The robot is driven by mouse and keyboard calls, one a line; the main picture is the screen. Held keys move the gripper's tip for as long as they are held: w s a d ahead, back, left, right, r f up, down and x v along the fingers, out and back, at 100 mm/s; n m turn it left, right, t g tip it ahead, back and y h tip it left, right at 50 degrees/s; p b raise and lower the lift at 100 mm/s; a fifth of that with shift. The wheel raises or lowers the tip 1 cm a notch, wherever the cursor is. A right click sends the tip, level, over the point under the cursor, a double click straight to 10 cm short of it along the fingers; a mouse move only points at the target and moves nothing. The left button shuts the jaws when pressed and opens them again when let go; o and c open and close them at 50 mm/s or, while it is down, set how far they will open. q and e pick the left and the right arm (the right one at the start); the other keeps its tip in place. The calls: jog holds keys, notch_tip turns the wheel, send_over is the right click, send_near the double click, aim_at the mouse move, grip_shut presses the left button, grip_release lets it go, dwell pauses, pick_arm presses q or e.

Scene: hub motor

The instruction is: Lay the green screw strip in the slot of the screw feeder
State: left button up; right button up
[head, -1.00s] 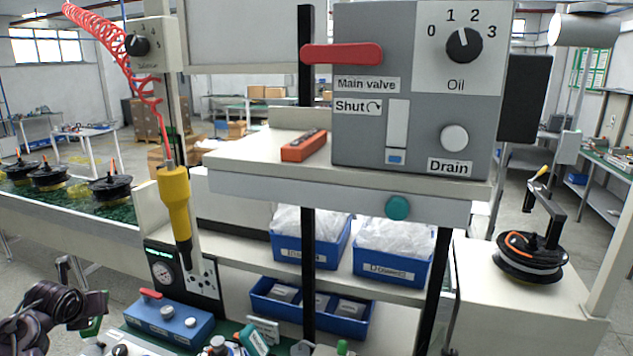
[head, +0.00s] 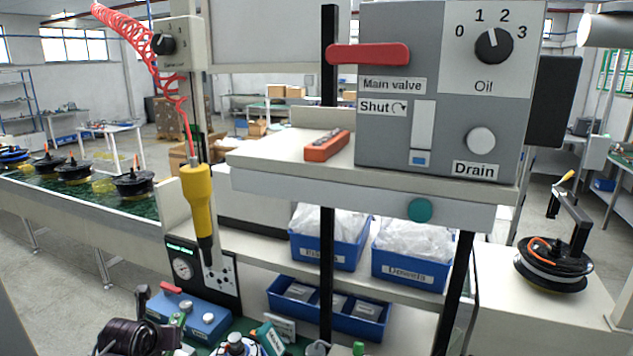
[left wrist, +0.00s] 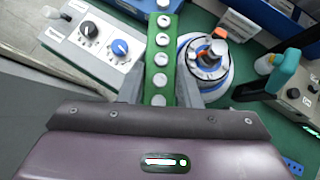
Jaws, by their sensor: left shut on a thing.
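The green screw strip (left wrist: 160,52) runs lengthwise between the fingers of my left gripper (left wrist: 160,90), with a row of silver screw heads along it. My left gripper is shut on it. In the head view the left gripper (head: 152,322) is at the lower left, in front of a blue box with a red lever (head: 190,312). Nothing in view is clearly marked as the screw feeder, so I cannot tell which unit has the slot. My right gripper is not in view.
A white box with knobs (left wrist: 95,42) and a round white-and-blue unit (left wrist: 205,65) flank the strip. A yellow screwdriver (head: 198,200) hangs above the bench. An orange-red block (head: 327,147) lies on the shelf. Blue bins (head: 412,268) stand below it.

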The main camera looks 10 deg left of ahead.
pick_arm(q)
jog(key=s+d+r+m+h, duration=0.1)
jog(key=s+d+r, duration=0.15)
jog(key=d, duration=0.65)
jog(key=s+d+r+m+h, duration=0.1)
jog(key=s+d+r+m, duration=0.15)
jog(key=d, duration=0.65)
jog(key=s+d+r+m+h, duration=0.1)
jog(key=d+r, duration=0.2)
jog(key=d, duration=0.7)
notch_tip(320, 180, down, 14)
jog(key=b, duration=1.4)
jog(key=shift+f+b, duration=0.25)
jog(key=shift+b, duration=0.05)
jog(key=shift+s+n, duration=0.1)
jog(key=shift+n, duration=0.15)
